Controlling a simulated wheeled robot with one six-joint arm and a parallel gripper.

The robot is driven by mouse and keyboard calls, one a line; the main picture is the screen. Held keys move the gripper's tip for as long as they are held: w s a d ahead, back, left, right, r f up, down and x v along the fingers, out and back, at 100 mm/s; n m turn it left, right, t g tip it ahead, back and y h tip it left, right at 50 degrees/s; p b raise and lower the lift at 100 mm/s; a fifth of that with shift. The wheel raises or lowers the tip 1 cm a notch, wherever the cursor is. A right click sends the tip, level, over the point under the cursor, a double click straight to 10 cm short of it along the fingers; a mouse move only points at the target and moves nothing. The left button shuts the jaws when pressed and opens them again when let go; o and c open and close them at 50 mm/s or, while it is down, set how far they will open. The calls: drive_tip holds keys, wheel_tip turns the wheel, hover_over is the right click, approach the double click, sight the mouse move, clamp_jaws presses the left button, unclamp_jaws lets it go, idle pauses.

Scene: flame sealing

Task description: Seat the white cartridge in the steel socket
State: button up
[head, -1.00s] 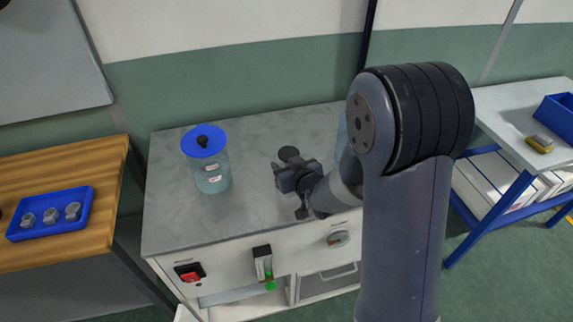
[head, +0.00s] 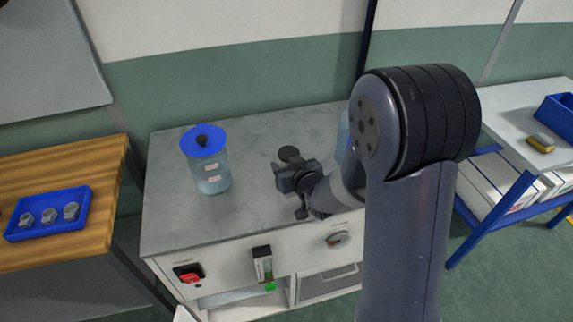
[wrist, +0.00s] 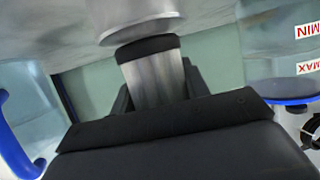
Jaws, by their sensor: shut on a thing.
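My gripper (head: 292,178) is low over the grey cabinet top, left of my forearm. In the wrist view it (wrist: 155,90) is shut on a pale grey, metallic-looking cylinder (wrist: 153,78) with a black collar. The wrist view is upside down. A round light grey rim (wrist: 140,28) shows right beyond the collar; I cannot tell whether they touch. A dark round disc (head: 289,154) shows just behind the gripper. I cannot tell whether the held cylinder is the white cartridge. I cannot make out the steel socket for certain.
A clear jar with a blue lid (head: 205,142) stands left on the grey cabinet top (head: 185,225). Another clear vessel (head: 342,135) is partly hidden behind my arm. The cabinet front has a red switch (head: 188,274), a dark-framed slot (head: 263,264) and a dial (head: 338,239).

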sight(287, 150)
drive_tip(key=shift+f+b, duration=1.5)
drive_tip(key=shift+b, duration=0.25)
idle(0.6)
drive_tip(key=o, duration=1.1)
drive_tip(key=shift+r, duration=0.1)
drive_tip(key=shift+r+p, duration=3.15)
drive_tip(key=shift+r, duration=1.3)
drive_tip(key=shift+f, duration=0.2)
drive_tip(key=shift+f+b, duration=2.5)
drive_tip(key=shift+f, duration=0.9)
drive_tip(key=shift+r, duration=0.1)
